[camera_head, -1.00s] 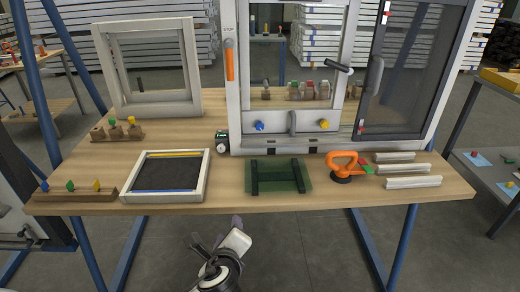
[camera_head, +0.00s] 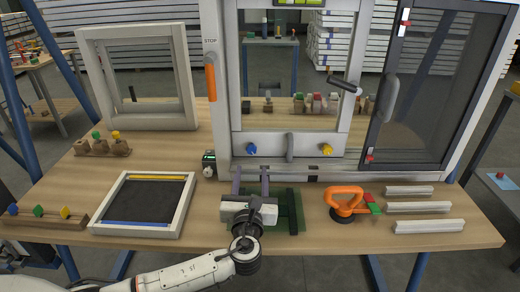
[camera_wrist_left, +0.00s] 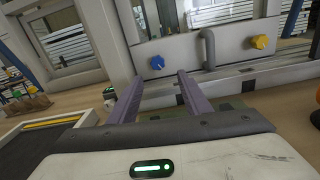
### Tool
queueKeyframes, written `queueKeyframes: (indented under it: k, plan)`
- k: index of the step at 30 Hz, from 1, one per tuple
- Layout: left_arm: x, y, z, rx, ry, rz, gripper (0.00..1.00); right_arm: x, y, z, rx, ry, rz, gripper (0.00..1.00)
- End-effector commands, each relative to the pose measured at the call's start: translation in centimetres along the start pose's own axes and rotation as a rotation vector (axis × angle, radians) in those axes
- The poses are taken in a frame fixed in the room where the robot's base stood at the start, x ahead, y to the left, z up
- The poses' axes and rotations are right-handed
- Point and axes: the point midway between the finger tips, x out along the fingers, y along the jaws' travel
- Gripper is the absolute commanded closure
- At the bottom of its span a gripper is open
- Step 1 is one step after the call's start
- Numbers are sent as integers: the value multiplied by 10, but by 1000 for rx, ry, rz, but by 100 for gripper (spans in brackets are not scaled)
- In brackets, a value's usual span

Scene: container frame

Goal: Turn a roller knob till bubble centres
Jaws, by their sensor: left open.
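A blue knob (camera_head: 251,149) and a yellow knob (camera_head: 327,150) sit on the lower rail of the grey upright frame (camera_head: 220,110), either side of a grey handle (camera_head: 290,147). My left gripper (camera_head: 250,171) is open and empty, over the green mat, its fingers pointing at the frame just below the blue knob. In the left wrist view the blue knob (camera_wrist_left: 158,62) shows beyond and between the fingertips (camera_wrist_left: 160,77), apart from them. A small dark device with a green display (camera_head: 209,160) stands at the frame's left foot; no bubble can be made out. My right gripper is out of view.
An orange suction lifter (camera_head: 345,202) and pale profiles (camera_head: 428,226) lie to the right. A framed dark tray (camera_head: 140,205) and wooden blocks with coloured knobs (camera_head: 45,218) lie left. A dark glazed sash (camera_head: 418,90) stands open at right. The green mat (camera_head: 291,212) lies below my gripper.

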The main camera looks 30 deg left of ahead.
Motion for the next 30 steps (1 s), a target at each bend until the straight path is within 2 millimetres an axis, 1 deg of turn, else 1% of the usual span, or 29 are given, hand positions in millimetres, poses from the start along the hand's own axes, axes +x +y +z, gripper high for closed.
queueKeyframes:
  k: [8,12,15,18,21,28,29,30]
  plan:
    - [49,2,1,-1,0,4,56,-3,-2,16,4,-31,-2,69]
    - [73,1,0,-3,0,4,56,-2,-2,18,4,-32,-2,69]
    - [85,1,0,-2,1,3,56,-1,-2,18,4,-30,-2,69]
    - [93,0,-1,-3,2,1,56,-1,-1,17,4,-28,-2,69]
    - [96,0,-1,-4,3,1,56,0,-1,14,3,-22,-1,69]
    - [96,1,-1,-4,3,1,56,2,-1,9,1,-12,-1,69]
    - [96,1,-1,-4,3,1,59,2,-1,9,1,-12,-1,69]
    - [96,1,-1,-4,3,1,66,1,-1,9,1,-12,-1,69]
